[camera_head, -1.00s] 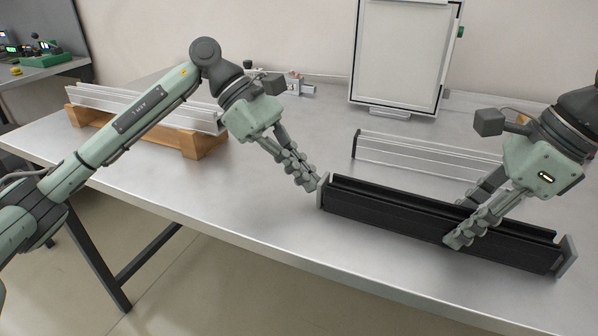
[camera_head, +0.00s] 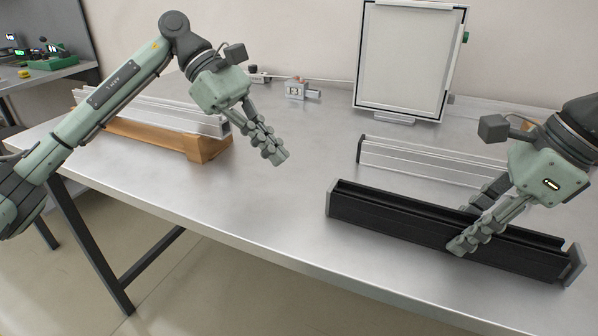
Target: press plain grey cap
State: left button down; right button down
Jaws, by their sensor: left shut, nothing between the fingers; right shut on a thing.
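A long black profile (camera_head: 415,222) lies across the right front of the table. A grey cap (camera_head: 329,197) sits against its left end, and another grey cap (camera_head: 575,264) is at its right end. I cannot tell which is the plain one. My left gripper (camera_head: 277,157) is shut and empty, in the air up and left of the left cap, apart from it. My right gripper (camera_head: 466,242) is shut on the black profile right of its middle; its fingers hide part of the profile.
A silver profile (camera_head: 420,157) lies behind the black one. A white framed panel (camera_head: 405,60) and a small display device (camera_head: 299,90) stand at the back. The table's front middle is clear.

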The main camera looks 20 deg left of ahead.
pick_arm(q)
jog(key=shift+v, duration=2.15)
pick_arm(e)
jog(key=c, duration=1)
grip_release()
jog(key=shift+d+r, duration=0.1)
